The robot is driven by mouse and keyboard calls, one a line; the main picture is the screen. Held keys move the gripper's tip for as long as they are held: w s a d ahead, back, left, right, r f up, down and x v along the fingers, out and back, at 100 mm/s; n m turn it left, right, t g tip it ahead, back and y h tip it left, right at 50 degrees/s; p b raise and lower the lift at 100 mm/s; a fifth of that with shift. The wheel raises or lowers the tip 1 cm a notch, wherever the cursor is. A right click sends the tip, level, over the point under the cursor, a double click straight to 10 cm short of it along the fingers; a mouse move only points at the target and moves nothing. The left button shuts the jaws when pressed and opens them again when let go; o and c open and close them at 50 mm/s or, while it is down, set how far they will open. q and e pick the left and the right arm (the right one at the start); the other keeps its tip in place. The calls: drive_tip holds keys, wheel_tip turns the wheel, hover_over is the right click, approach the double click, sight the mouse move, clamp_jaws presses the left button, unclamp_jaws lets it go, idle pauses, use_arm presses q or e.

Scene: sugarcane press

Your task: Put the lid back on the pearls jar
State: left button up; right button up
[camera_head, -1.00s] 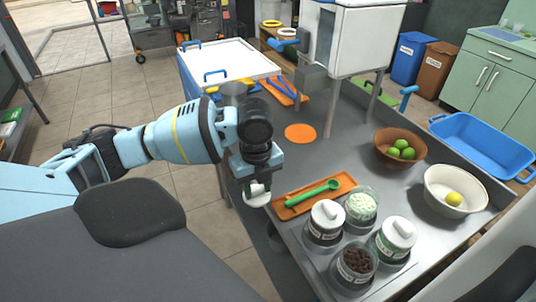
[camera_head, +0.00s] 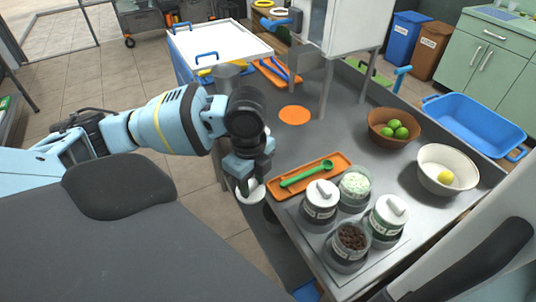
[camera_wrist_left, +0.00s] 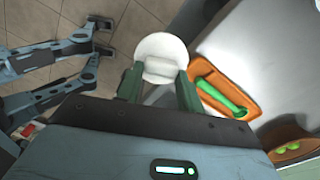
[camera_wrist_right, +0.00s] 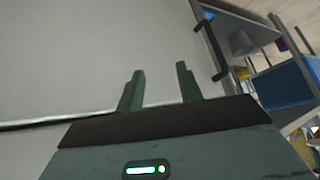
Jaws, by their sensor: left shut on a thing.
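My left gripper (camera_head: 247,180) is shut on a white lid (camera_head: 252,193), held off the table's near left edge beside the orange tray. In the left wrist view, the round lid (camera_wrist_left: 160,45) has its raised handle between the two green fingers. Two jars stand open at the table's front: one with dark brown balls (camera_head: 350,241), which look like the pearls, and one with pale green bits (camera_head: 355,185). Their labels are too small to read. My right gripper (camera_wrist_right: 160,72) is open and empty in front of a plain pale surface.
Two jars with white lids, one left (camera_head: 321,200) and one right (camera_head: 388,217), stand close around the open jars. The orange tray (camera_head: 335,160) holds a green spoon (camera_head: 306,174). A brown bowl of limes (camera_head: 378,122) and a white bowl (camera_head: 440,160) stand behind. Mid-table is partly clear.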

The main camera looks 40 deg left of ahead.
sight(259, 199)
use_arm(q)
drive_tip(key=d+n, duration=0.1)
drive_tip(key=n, duration=0.2)
drive_tip(key=shift+s+d+r, duration=0.15)
drive_tip(key=shift+d+r, duration=0.2)
drive_tip(key=shift+d, duration=0.05)
drive_tip(key=n, duration=0.2)
drive_tip(key=d, duration=0.1)
drive_tip(key=shift+s+r+n, duration=0.25)
drive_tip(key=shift+n, duration=0.15)
drive_tip(key=s+d+r+n, duration=0.2)
drive_tip(key=d+n, duration=0.3)
drive_tip(key=n, duration=0.7)
drive_tip(key=shift+d+r, duration=0.25)
drive_tip(key=shift+r, duration=0.05)
drive_tip(key=shift+s, duration=0.25)
